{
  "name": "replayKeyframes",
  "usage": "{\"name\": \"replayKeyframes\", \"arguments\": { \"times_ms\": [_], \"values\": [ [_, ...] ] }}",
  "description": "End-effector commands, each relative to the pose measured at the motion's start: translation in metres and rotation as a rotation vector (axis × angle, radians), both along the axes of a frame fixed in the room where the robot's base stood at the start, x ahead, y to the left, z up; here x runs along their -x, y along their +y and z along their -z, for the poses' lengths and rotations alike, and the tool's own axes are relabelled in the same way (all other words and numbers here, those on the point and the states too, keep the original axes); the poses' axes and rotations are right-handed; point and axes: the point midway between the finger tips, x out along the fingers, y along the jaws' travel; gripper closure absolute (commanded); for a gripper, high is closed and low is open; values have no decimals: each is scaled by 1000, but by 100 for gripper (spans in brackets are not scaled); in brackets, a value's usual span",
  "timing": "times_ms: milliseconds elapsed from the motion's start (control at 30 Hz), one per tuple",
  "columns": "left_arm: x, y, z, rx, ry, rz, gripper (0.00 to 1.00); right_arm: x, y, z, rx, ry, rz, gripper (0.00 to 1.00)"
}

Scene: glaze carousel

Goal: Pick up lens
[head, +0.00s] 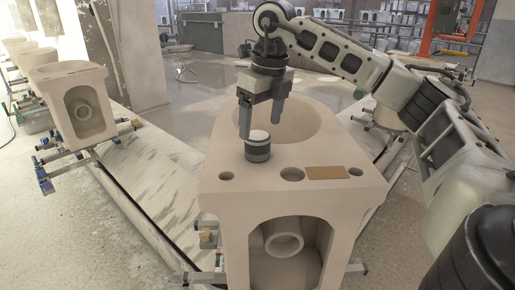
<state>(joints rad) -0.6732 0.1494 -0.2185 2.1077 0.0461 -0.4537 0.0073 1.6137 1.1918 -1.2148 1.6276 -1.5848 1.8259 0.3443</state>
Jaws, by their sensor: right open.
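The lens (258,147) appears to be the short dark cylinder with a pale top. It stands upright on the flat top of a large beige ceramic toilet body (225,165), left of the middle hole. My right gripper (260,127) is above and just behind it, pointing down with its two fingers apart. The left finger comes down close to the lens's upper left; the right finger is behind it to the right. I cannot tell whether either finger touches it. Nothing is between the fingers. My left gripper is not in view.
A tan rectangular plate (325,172) lies on the ceramic top between two holes. The wide bowl opening is behind the lens. Another ceramic body (75,95) stands on a metal stand at the left. An orange frame (440,40) is at the back right.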

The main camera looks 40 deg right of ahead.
Motion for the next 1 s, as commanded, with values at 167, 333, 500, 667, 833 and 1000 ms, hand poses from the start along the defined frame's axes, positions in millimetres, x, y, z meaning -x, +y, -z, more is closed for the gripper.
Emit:
{"name": "replayKeyframes", "arguments": {
  "times_ms": [167,333,500,667,833,1000],
  "values": [
    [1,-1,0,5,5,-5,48,-2,0,11,0,0,0,23],
    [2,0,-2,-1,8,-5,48,-9,-1,34,0,3,-1,23],
    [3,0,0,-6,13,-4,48,-12,-1,54,0,0,0,23],
    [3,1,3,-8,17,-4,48,-13,0,58,-1,-2,0,23],
    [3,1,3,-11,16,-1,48,-13,0,58,-1,-2,0,36],
    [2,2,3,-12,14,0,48,-13,0,57,-1,-2,0,73]
  ]
}}
